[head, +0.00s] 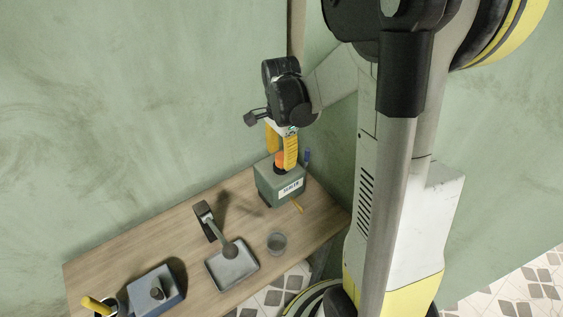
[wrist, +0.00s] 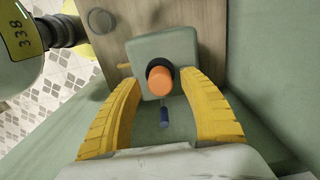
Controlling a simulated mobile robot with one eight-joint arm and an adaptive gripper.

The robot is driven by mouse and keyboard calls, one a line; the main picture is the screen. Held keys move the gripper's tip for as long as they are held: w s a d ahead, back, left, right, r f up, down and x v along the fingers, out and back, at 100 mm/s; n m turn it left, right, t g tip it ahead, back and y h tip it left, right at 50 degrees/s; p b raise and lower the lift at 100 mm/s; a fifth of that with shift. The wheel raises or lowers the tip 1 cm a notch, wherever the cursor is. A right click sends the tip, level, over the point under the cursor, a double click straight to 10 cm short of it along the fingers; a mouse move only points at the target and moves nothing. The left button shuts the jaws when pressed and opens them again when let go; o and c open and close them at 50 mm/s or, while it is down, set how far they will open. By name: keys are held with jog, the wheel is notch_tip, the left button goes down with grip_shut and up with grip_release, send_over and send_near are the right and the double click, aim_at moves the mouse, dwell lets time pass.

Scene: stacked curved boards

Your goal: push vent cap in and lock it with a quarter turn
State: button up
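An orange cap (head: 281,160) sits in a dark round collar on top of a grey-green box (head: 272,188) with a white label. I take this to be the vent cap. In the wrist view the orange cap (wrist: 161,80) lies between the two yellow fingers, with the dark collar (wrist: 153,66) partly showing behind it. My gripper (head: 283,152) points down over the box. In the wrist view my gripper (wrist: 162,78) is open, its fingers on both sides of the cap with a visible gap. Whether the cap is fully seated cannot be told.
The box stands on a wooden bench (head: 190,260) near the green wall. A blue item (head: 307,155) is close beside it, and a yellow stick (head: 297,206) lies in front.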

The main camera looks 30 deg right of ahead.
notch_tip(320, 180, up, 12)
dwell(0.7)
jog(key=s+a+f+n+t+b, duration=0.2)
jog(key=s+a+n, duration=0.3)
jog(key=n, duration=0.3)
jog(key=s+a+f+n+t+b, duration=0.3)
jog(key=s+a+n+t+b, duration=0.1)
jog(key=a+n, duration=0.4)
jog(key=shift+s+a+f+n+t, duration=0.25)
jog(key=shift+s+n+t, duration=0.35)
jog(key=shift+s+n, duration=0.25)
